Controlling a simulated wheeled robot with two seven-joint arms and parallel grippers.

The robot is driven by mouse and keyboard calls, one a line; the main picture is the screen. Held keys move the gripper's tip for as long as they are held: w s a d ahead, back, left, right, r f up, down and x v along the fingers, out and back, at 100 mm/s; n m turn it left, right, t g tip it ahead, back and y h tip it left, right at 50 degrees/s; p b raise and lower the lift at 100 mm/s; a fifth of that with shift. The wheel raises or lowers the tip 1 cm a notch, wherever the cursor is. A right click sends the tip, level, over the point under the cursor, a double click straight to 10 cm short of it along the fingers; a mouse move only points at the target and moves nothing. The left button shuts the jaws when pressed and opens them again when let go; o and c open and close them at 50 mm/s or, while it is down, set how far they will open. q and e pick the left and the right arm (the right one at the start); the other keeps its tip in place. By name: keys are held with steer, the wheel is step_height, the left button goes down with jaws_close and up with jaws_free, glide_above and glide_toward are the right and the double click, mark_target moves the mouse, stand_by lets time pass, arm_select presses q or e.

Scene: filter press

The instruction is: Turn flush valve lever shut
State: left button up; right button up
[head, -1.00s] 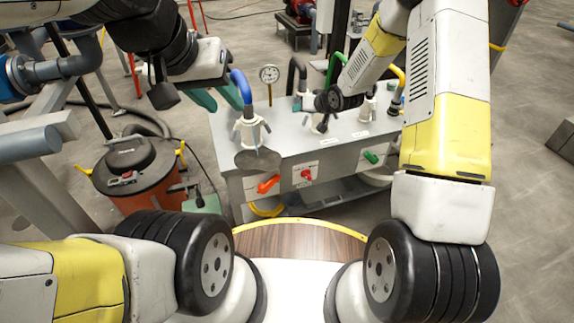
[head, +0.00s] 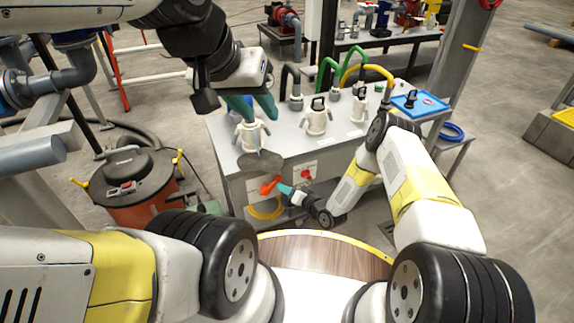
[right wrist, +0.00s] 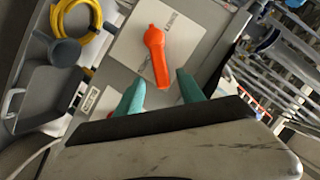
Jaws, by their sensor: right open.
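The orange valve lever (head: 268,187) is on the front face of the grey cabinet, tilted in the head view. In the right wrist view the lever (right wrist: 155,50) has its round hub at the top, and its free end points down between my teal fingers. My right gripper (head: 286,189) is open at the lever's right end; its fingertips (right wrist: 160,78) stand on either side of the handle. I cannot tell whether they touch it. My left gripper (head: 255,108) appears open, its fingers apart over a white fitting (head: 251,135) on the cabinet top.
A red knob (head: 307,175) on a white plate is right of the lever. Hoses and white fittings (head: 317,120) stand on the cabinet top. An orange drum vacuum (head: 133,185) stands left. A yellow hose coil (head: 265,209) hangs below the lever.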

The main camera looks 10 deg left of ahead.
mark_target(271, 185)
steer(key=x, duration=0.6)
jaws_close()
stand_by(1.3)
